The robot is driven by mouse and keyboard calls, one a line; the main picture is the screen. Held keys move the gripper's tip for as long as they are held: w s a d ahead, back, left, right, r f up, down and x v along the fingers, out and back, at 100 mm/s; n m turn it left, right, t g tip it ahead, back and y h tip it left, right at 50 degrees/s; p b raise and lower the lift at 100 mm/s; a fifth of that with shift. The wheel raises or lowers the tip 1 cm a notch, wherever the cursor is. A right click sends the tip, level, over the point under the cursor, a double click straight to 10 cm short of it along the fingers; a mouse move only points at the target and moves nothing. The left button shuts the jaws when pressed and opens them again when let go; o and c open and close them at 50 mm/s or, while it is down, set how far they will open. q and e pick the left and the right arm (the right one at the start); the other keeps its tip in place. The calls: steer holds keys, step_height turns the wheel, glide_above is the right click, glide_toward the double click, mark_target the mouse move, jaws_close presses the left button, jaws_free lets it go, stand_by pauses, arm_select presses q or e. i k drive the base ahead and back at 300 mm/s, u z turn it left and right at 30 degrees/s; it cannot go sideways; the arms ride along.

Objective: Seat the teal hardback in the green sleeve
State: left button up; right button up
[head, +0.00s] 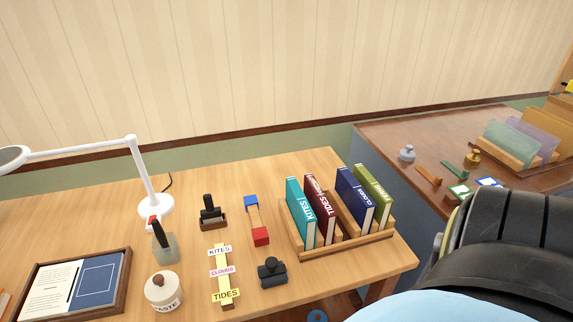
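The teal hardback (301,214), marked KITES, stands upright at the left end of a wooden rack (344,247) on the light wood table. A translucent green sleeve (511,141) stands in a wooden holder on the darker table at the upper right, beside a translucent purple sleeve (535,128). The green sleeve looks empty. Neither of my grippers shows; a black link of mine fills the lower right.
Maroon (321,207), navy (355,198) and olive (373,194) books share the rack. A white lamp (149,190), paste jar (164,291), label strip (222,273) and framed tray (126,279) lie left. Small stamps and tools (429,175) lie before the sleeves.

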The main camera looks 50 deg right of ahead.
mark_target(525, 149)
steer(key=i, duration=0.25)
steer(key=z, duration=1.15)
